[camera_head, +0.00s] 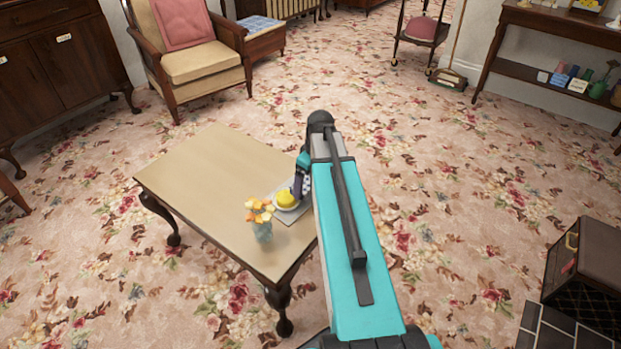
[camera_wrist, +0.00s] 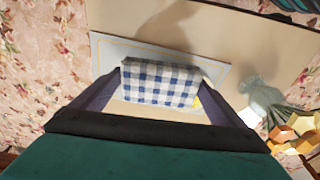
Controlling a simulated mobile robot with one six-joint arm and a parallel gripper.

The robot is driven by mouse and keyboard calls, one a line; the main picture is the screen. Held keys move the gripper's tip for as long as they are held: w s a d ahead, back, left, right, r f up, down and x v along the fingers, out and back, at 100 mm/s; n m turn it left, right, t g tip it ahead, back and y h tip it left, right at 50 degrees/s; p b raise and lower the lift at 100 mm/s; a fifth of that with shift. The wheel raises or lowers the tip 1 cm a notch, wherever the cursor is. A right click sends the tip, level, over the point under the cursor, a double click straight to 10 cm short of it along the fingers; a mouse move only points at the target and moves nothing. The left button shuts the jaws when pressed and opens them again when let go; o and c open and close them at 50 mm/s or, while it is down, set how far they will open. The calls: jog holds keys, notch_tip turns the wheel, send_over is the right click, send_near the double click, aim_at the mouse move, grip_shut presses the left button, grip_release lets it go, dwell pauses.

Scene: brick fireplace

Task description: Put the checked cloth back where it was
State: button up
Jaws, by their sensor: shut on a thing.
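The blue-and-white checked cloth (camera_wrist: 160,84) is a folded bundle between the two fingers of my gripper (camera_wrist: 162,90) in the wrist view. The fingers are shut on its two ends. In the head view my gripper (camera_head: 301,186) is over the right side of the low wooden table (camera_head: 205,180), and only a small checked patch of the cloth (camera_head: 306,184) shows. Below the cloth lies a pale placemat (camera_wrist: 105,53) with a thin yellow line. I cannot tell how high the cloth is above it.
A white plate (camera_head: 289,206) with a yellow item (camera_head: 285,197) is close beside my gripper. A glass vase (camera_head: 262,232) with orange flowers (camera_head: 259,210) stands near the table's front edge. The table's left half is bare. An armchair (camera_head: 195,60) stands behind.

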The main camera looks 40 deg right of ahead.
jog(key=shift+w+d+f+b, duration=0.15)
jog(key=shift+w+d+f, duration=0.05)
jog(key=shift+w+d, duration=1)
jog(key=shift+w+d+f+b, duration=0.15)
jog(key=shift+w+d, duration=1.05)
jog(key=shift+f+b, duration=0.4)
jog(key=shift+f, duration=1.35)
jog(key=shift+f, duration=0.15)
jog(key=o, duration=0.7)
jog(key=shift+r, duration=0.2)
jog(key=r, duration=0.4)
jog(key=s+r+p, duration=0.1)
jog(key=r, duration=0.3)
jog(key=r+p, duration=0.1)
jog(key=r, duration=0.2)
jog(key=shift+s+d+r, duration=0.3)
jog(key=shift+s+r, duration=0.1)
